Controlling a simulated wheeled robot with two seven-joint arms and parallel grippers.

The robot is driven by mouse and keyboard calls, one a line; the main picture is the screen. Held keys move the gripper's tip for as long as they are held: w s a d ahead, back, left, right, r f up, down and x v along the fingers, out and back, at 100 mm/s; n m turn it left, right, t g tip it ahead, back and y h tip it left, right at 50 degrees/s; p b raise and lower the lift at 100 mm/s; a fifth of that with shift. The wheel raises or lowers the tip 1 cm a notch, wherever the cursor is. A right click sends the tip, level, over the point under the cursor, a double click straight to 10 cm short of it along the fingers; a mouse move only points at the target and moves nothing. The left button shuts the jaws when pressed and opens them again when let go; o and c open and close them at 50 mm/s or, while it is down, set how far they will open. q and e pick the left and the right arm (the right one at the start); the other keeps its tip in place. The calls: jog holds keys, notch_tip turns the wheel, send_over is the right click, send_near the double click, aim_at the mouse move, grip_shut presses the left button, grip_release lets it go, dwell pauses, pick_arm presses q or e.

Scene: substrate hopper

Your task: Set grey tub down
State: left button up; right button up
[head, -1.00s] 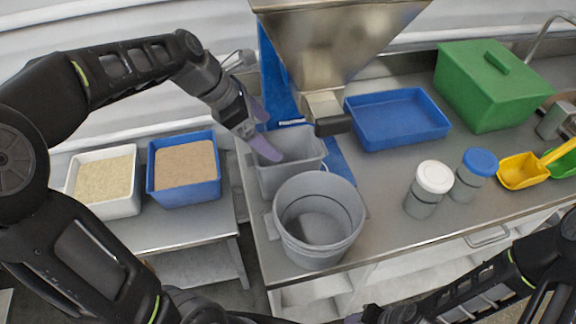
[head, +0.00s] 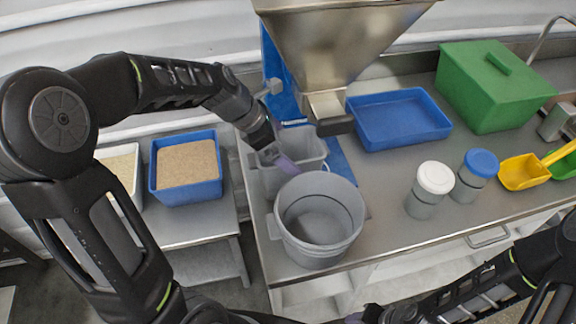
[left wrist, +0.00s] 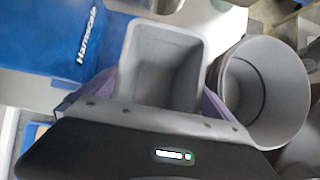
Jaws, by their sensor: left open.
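The grey tub (head: 308,145) is a rectangular, open-topped bin. It stands upright on the steel bench under the hopper's outlet, behind the round grey bucket. My left gripper (head: 280,160) is open over the tub's near left side in the head view and hides part of its rim. The left wrist view shows the tub (left wrist: 163,62) empty inside, with a purple finger on each side of its near end. Whether the fingers touch it I cannot tell. My right gripper (head: 366,316) is cut off at the bottom edge, so its jaws cannot be read.
The round bucket (head: 318,225) stands close in front of the tub. The steel hopper (head: 340,40) hangs above. A blue tray (head: 400,120), green box (head: 490,85) and two jars (head: 430,188) are to the right. A blue bin (head: 187,170) stands on the left table.

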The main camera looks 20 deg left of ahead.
aim_at(295, 154)
pick_arm(q)
jog(key=x, duration=0.4)
jog(key=shift+r, duration=0.1)
jog(key=shift+c, duration=0.2)
jog(key=c, duration=1.4)
jog(key=shift+r, duration=0.1)
jog(key=s+a+b, duration=0.1)
jog(key=s+a, duration=0.2)
jog(key=a, duration=0.1)
jog(key=s+a+r+b, duration=0.1)
jog(key=s+a, duration=0.3)
jog(key=a, duration=0.1)
jog(key=s+a+b, duration=0.1)
jog(key=s+a, duration=0.3)
jog(key=a, duration=0.1)
jog(key=shift+a+r, duration=0.2)
jog(key=shift+a, duration=0.05)
jog(key=shift+w, duration=0.1)
